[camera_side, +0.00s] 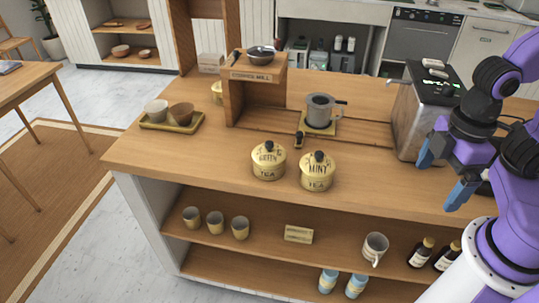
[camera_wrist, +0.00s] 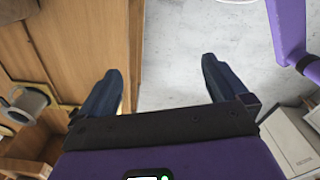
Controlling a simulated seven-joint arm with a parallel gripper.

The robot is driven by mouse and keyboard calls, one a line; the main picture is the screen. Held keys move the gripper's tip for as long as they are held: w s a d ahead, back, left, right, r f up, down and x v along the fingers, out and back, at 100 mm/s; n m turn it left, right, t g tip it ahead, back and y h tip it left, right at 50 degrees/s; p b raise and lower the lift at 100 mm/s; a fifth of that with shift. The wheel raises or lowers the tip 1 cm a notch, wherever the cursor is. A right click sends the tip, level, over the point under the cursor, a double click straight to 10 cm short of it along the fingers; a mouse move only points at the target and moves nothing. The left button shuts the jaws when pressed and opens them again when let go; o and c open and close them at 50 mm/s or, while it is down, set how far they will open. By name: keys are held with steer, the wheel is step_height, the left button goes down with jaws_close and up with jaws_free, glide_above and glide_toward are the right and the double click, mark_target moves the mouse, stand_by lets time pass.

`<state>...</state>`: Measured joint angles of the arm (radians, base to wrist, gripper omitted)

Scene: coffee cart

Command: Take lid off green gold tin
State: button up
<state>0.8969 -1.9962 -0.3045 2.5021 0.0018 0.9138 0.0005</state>
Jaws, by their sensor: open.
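The green tea tin (camera_side: 268,165) is round and gold, marked GREEN TEA, and stands on the counter front in the side view. Its gold lid (camera_side: 268,153) with a dark knob sits on top. A similar gold tin marked MINT TEA (camera_side: 317,172) stands just to its right, with its own dark-knobbed lid. My gripper (camera_side: 443,176) is open and empty, to the right of both tins near the counter's right part. In the wrist view my open fingers (camera_wrist: 160,88) point over the counter edge and the floor; neither tin can be made out there.
A coffee machine (camera_side: 427,115) stands at the right of the counter. A metal pitcher (camera_side: 320,110) and the wooden mill stand (camera_side: 255,88) are behind the tins. A tray (camera_side: 172,122) with two cups is at left. The counter left of the green tin is clear.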

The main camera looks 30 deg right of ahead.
steer(key=w+a+r+n, duration=0.25)
steer(key=w+a, duration=0.25)
steer(key=w, duration=0.3)
steer(key=w+a+r+n, duration=0.1)
steer(key=w+a+r, duration=0.2)
steer(key=w+a, duration=0.4)
steer(key=n, duration=0.3)
glide_toward(270, 143)
step_height(270, 143, down, 5)
steer(key=shift+a+f, duration=0.15)
steer(key=shift+w+f, duration=0.2)
steer(key=shift+f, duration=2.45)
steer(key=c, duration=1.3)
steer(key=shift+o, duration=0.2)
